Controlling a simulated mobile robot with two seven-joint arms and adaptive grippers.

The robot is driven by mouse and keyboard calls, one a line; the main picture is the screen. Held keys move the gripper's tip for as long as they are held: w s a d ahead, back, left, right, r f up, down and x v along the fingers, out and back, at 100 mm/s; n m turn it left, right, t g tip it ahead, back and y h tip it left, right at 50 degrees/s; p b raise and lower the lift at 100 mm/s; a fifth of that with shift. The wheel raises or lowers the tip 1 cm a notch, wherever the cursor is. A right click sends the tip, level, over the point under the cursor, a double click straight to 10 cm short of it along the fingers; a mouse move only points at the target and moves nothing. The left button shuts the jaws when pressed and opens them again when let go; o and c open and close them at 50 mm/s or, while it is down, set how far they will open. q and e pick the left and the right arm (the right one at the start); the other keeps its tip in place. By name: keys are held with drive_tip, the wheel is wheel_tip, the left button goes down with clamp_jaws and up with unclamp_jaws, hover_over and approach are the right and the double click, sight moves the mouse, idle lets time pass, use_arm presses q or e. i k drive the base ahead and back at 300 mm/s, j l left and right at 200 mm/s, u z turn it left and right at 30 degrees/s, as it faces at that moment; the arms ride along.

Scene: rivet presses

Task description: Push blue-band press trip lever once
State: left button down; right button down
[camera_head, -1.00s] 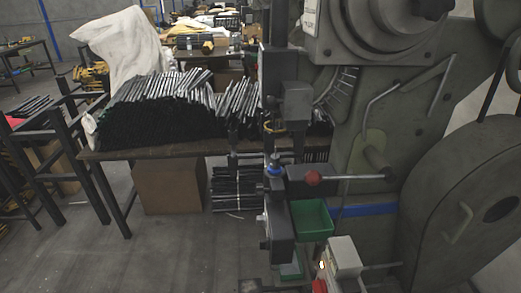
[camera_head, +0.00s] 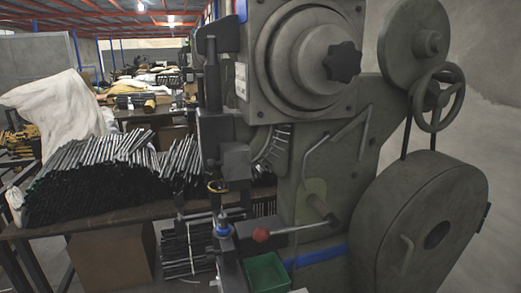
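The press (camera_head: 345,150) is a large grey-green machine filling the right half of the head view. A blue band (camera_head: 318,257) runs across its lower body. A lever with a red ball knob (camera_head: 261,235) sticks out to the left from the press, above the band; its thin metal rod (camera_head: 295,229) runs right to the press body. The knob looks free, with nothing touching it. Neither of my grippers shows in the head view.
A green bin (camera_head: 265,274) sits just below the knob. A table (camera_head: 110,222) piled with black metal rods (camera_head: 95,180) stands left of the press, with a cardboard box (camera_head: 112,255) beneath. A large flywheel guard (camera_head: 420,225) and handwheel (camera_head: 439,97) occupy the right side.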

sight(260, 234)
drive_tip(key=k+u, duration=0.1)
drive_tip(key=u, duration=0.25)
drive_tip(key=k+u, duration=0.15)
drive_tip(key=u, duration=0.2)
drive_tip(key=k+u, duration=0.1)
drive_tip(key=u, duration=0.25)
